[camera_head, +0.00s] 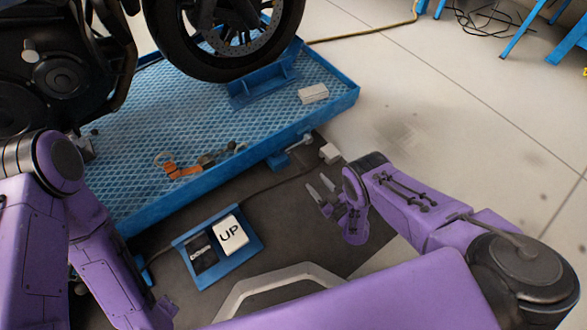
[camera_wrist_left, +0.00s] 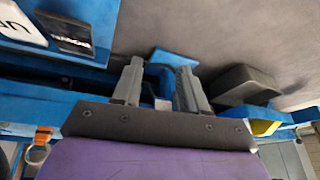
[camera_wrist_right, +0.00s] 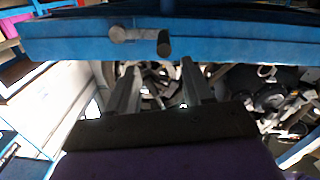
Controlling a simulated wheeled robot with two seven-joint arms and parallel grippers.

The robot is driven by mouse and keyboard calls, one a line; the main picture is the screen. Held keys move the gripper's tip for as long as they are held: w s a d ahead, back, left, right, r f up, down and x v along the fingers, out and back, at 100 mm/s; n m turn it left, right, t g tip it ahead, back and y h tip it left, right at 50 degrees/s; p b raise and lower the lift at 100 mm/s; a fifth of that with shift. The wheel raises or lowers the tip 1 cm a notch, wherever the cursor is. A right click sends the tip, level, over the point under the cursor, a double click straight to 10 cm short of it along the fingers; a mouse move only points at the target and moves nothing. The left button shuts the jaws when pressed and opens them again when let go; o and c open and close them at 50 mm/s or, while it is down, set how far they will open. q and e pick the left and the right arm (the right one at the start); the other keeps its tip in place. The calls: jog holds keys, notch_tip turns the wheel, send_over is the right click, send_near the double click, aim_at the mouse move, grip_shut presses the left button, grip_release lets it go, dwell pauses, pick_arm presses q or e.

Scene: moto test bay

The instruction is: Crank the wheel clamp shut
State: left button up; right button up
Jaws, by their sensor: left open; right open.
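The wheel clamp (camera_head: 262,86) is a blue bracket on the lift platform around the bottom of the motorcycle's front tyre (camera_head: 225,50). At the platform's front edge, a crank with a metal rod (camera_head: 297,147) and a pale block-like end (camera_head: 330,153) sticks out from a blue mount (camera_head: 278,161). My right gripper (camera_head: 322,196) is open and empty, just below the crank and apart from it. In the right wrist view a dark round knob (camera_wrist_right: 164,43) on a grey bar lies beyond the open fingers (camera_wrist_right: 158,85). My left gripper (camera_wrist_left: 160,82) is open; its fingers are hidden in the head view.
A blue pedal unit with a white UP plate (camera_head: 230,236) lies on the dark floor mat. Pale floor (camera_head: 450,100) is clear at the right.

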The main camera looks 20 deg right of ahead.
aim_at(298, 164)
jog(key=b+x, duration=0.2)
jog(key=x, duration=0.3)
jog(key=b+x, duration=0.2)
jog(key=x, duration=0.3)
jog(key=shift+w+a, duration=0.15)
jog(key=shift+a, duration=0.15)
jog(key=shift+w+a+r, duration=0.1)
jog(key=shift+w, duration=0.2)
pick_arm(q)
jog(key=shift+m+g+h, duration=0.5)
jog(key=shift+m+g, duration=0.2)
jog(key=shift+m, duration=0.1)
jog(key=f, duration=0.1)
jog(key=s+f, duration=0.1)
jog(key=f, duration=0.3)
jog(key=shift+s+d, duration=0.2)
jog(key=shift+d, duration=0.2)
pick_arm(e)
grip_shut()
